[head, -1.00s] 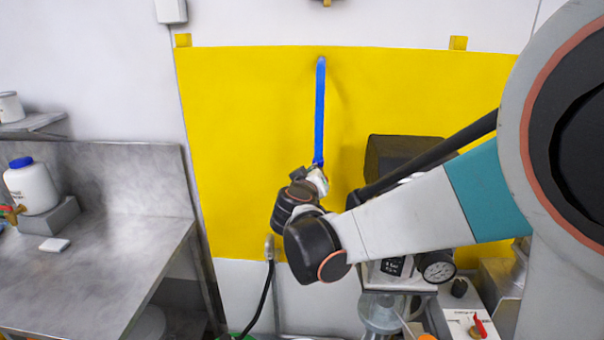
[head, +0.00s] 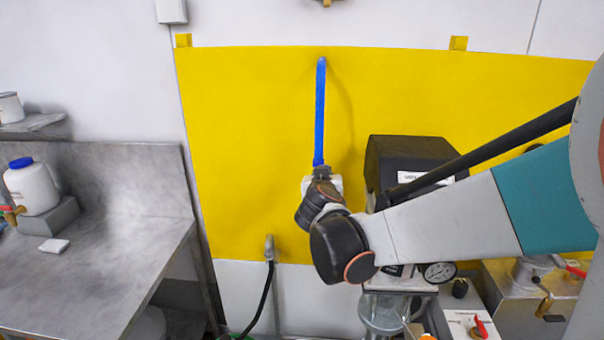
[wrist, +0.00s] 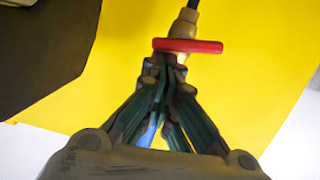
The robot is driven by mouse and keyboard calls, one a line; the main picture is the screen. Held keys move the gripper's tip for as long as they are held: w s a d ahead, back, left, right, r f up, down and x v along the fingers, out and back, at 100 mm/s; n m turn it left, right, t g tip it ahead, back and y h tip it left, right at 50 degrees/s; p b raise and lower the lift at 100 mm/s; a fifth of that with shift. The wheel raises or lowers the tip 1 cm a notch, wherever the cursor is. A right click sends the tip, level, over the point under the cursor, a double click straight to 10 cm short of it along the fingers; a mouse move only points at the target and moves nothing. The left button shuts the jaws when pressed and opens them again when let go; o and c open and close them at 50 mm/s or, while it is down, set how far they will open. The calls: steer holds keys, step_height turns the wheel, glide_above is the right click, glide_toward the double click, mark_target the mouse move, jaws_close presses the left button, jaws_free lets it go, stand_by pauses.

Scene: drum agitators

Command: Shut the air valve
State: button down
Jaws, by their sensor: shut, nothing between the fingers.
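The air valve shows in the wrist view as a brass body with a red bar handle (wrist: 187,46). The handle lies crosswise to the body, and a dark line runs from the body's far end. My gripper (wrist: 163,62) is shut and empty, its fingertips right at the handle's near side; I cannot tell whether they touch it. In the head view my gripper (head: 322,174) is at the lower end of a blue hose (head: 320,110) on the yellow panel. The red handle is hidden there behind my wrist.
A black box (head: 408,158) stands just right of my gripper. A pressure gauge (head: 439,272), a glass vessel (head: 383,312) and a white box with a red lever (head: 480,327) sit below my arm. A steel bench (head: 95,265) is at left.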

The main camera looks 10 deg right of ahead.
steer(key=shift+s+d+f+m, duration=0.1)
steer(key=shift+d+m, duration=0.15)
steer(key=shift+m, duration=0.25)
stand_by(0.5)
stand_by(0.3)
